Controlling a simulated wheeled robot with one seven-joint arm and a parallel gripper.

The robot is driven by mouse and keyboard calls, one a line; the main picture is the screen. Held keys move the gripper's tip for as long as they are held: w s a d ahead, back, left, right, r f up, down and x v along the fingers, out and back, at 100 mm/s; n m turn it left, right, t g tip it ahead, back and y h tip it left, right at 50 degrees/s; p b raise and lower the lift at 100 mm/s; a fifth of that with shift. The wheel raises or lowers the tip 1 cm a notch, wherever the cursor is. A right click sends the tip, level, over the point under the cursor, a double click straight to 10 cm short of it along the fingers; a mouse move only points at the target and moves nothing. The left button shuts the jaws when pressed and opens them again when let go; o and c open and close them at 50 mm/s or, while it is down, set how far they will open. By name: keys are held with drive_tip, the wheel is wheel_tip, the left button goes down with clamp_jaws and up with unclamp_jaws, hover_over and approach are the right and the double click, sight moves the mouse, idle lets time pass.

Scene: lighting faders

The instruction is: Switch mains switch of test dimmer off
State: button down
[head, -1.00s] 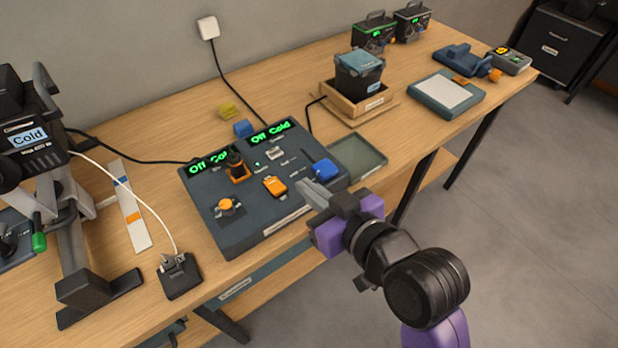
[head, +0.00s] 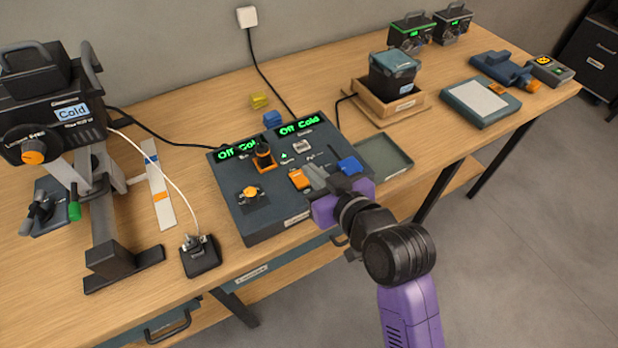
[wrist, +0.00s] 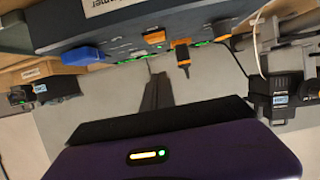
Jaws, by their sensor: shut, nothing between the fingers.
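The dark blue-grey control panel (head: 285,210), seemingly the test dimmer, lies on the bench, with two green displays (head: 237,150) reading "Off Cold". It carries an orange switch (head: 299,179), a black lever on an orange base (head: 263,153), an orange knob (head: 250,192) and a blue block-shaped control (head: 350,165). I cannot tell which is the mains switch, or its position. My gripper (head: 316,174) is shut and empty over the panel's front right, close beside the orange switch; contact is unclear. In the wrist view its fingers (wrist: 157,92) point at the panel (wrist: 110,30).
A lamp on a stand (head: 105,200) and a small black box with a white cable (head: 200,256) stand left. A shallow green-grey tray (head: 385,158) sits right of the panel. A wooden crate (head: 390,103) stands behind it. The floor in front is clear.

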sight(309, 191)
drive_tip(key=w+f, duration=0.1)
drive_tip(key=a+f, duration=0.1)
drive_tip(key=f, duration=0.1)
drive_tip(key=shift+w+a, duration=0.1)
drive_tip(key=shift+w, duration=0.25)
drive_tip(key=shift+s+f+p, duration=0.1)
drive_tip(key=shift+f+p, duration=0.2)
drive_tip(key=shift+f, duration=0.65)
drive_tip(key=f+b, duration=0.1)
drive_tip(key=b, duration=0.2)
drive_tip(key=shift+s+f+t, duration=0.1)
drive_tip(key=shift+f+t, duration=0.15)
drive_tip(key=shift+t, duration=0.05)
drive_tip(key=shift+r+p, duration=0.3)
drive_tip(key=shift+r, duration=0.2)
drive_tip(key=shift+r+p, duration=0.65)
drive_tip(key=shift+r, duration=0.1)
